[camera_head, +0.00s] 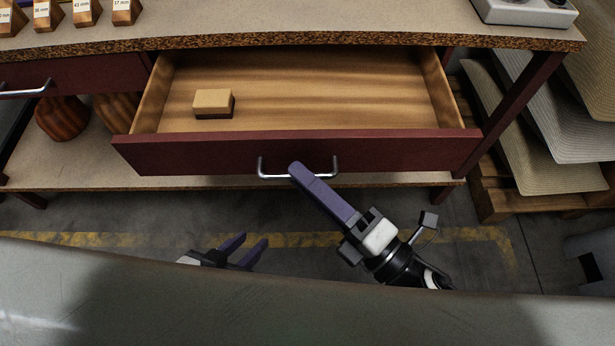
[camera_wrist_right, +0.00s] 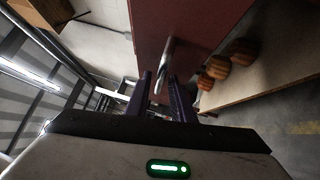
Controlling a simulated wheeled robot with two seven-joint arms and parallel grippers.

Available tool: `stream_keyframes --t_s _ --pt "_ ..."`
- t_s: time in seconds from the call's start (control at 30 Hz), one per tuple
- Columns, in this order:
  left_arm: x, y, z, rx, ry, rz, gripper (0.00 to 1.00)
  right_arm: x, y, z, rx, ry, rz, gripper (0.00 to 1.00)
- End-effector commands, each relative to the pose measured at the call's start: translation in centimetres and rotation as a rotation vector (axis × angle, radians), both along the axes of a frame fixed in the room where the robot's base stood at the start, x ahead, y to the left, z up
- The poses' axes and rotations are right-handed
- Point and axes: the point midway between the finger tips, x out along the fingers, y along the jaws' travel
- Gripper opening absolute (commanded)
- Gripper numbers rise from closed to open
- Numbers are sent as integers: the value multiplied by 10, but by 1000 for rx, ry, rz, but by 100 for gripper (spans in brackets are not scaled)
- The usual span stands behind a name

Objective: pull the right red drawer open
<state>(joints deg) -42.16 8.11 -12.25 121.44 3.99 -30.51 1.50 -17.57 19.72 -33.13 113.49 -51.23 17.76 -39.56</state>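The right red drawer (camera_head: 300,153) stands pulled out, and its bare wooden inside shows in the head view. Its silver bar handle (camera_head: 275,177) is on the front panel and also shows in the right wrist view (camera_wrist_right: 164,66). My right gripper (camera_head: 296,170) is at the handle's right part. In the right wrist view its purple fingers (camera_wrist_right: 160,80) stand apart on either side of the bar, with narrow gaps visible. My left gripper (camera_head: 246,243) is open and empty, low in front of the drawer and clear of it.
A tan and dark brown block (camera_head: 213,103) lies in the drawer. Another red drawer (camera_head: 75,77) with its own handle is at left. Wooden hat forms (camera_head: 62,118) sit on the lower shelf. A pallet (camera_head: 490,200) with stacked sacks stands at right.

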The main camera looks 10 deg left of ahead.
Motion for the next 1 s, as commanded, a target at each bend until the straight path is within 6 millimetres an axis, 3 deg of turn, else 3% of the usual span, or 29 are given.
stream_keyframes --t_s 0.43,0.8,1.0 --pt "2 0 3 -3 -9 0 31 -7 -7 -3 -1 3 1 28" --pt "4 -1 1 -8 -14 4 31 -48 -61 -12 -1 6 0 28" --pt "3 -1 1 -10 -14 4 31 -61 -78 -14 0 1 1 28"
